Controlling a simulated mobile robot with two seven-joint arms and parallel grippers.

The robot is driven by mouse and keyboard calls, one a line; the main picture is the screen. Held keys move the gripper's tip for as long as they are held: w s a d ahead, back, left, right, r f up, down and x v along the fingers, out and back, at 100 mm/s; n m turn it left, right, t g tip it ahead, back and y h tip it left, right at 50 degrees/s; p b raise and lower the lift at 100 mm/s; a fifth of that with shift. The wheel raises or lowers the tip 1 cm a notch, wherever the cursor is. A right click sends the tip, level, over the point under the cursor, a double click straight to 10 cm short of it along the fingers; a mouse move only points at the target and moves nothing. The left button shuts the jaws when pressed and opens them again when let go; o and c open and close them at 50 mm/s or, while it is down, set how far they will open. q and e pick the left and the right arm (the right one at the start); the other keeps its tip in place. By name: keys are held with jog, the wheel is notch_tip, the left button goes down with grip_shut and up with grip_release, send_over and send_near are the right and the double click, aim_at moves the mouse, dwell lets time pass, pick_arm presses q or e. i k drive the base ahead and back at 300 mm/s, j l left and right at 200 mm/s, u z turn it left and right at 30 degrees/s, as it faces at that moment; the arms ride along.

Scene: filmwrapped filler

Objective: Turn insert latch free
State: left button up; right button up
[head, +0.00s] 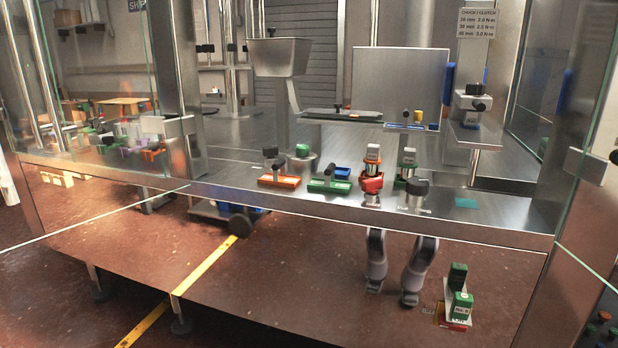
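An orange base plate (279,181) with a dark upright handle lies near the front edge of the steel deck. Right of it is a green base plate (329,186), also with a dark handle. I cannot tell which part is the insert latch or whether any latch is turned. Red-and-grey (372,184) and green-and-grey upright pieces (407,163) stand further right, close together. A dark-topped grey knob (417,188) is in front of them. I make out neither of my grippers.
A steel hopper (279,56) and a square steel panel (399,79) stand behind. Glass panes flank the deck. Two grey jointed shapes (376,258) show below the front edge, possibly reflections. Green blocks (460,304) are at lower right.

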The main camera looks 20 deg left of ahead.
aim_at(418, 115)
jog(key=i+j, duration=0.25)
jog(key=j, duration=0.15)
jog(key=i+j, duration=0.55)
jog(key=j, duration=0.25)
jog(key=i+j, duration=0.3)
jog(key=j, duration=0.15)
jog(key=i+l+z, duration=0.1)
jog(key=z, duration=1.4)
jog(key=i+l, duration=0.05)
